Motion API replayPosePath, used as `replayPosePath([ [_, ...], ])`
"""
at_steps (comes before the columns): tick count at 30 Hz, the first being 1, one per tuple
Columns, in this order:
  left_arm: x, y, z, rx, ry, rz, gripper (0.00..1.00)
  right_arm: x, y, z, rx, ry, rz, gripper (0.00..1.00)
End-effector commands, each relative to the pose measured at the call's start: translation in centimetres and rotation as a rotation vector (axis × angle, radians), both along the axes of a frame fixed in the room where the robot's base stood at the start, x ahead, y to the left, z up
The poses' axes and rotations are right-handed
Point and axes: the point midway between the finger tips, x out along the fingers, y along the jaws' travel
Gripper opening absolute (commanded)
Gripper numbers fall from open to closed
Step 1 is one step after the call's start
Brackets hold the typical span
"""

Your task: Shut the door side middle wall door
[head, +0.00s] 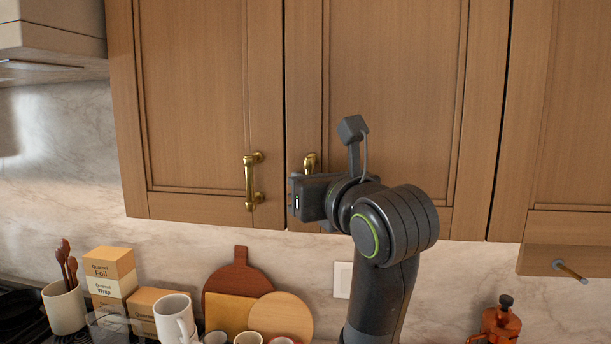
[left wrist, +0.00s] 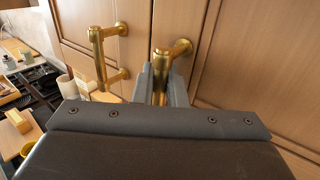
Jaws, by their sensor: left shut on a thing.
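The middle wall door (head: 400,90) is a brown wooden panel door in the centre of the head view. It looks about level with the door to its left, with a thin dark seam between them. Its brass handle (head: 310,160) is mostly hidden behind my left gripper (head: 303,190). In the left wrist view the same handle (left wrist: 162,62) stands between the fingers of my left gripper (left wrist: 161,82), which is shut on it. My right gripper is in neither view.
The left wall door (head: 215,100) has a brass handle (head: 250,182) close beside my gripper. A range hood (head: 50,40) is at upper left. Below stand a utensil crock (head: 64,307), boxes (head: 110,265), a white mug (head: 175,318), cutting boards (head: 240,280) and a copper-coloured pot (head: 500,325).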

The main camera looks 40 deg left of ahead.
Motion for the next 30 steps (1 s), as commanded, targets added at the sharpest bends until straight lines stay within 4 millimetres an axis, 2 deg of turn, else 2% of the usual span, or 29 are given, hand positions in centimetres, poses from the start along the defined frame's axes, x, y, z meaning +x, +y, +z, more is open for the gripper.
replayPosePath([
  [5,0.0,0.1,-0.1,-0.001,-0.001,0.001,0.0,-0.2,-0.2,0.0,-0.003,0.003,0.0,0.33],
  [6,0.0,0.0,-0.1,-0.001,-0.001,0.002,0.17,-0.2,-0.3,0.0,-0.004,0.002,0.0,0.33],
  [9,0.0,0.0,-0.1,-0.001,-0.001,0.001,0.29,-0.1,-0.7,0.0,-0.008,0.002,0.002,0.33],
  [20,-0.1,-0.3,-0.1,-0.002,-0.001,-0.002,0.29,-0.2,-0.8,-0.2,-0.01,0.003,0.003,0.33],
  [26,-0.7,-2.1,-0.4,-0.003,-0.003,-0.006,0.29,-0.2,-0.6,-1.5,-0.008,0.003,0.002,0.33],
  [30,-1.5,-4.0,-0.5,-0.004,-0.002,-0.007,0.29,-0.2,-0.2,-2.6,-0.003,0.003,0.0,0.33],
])
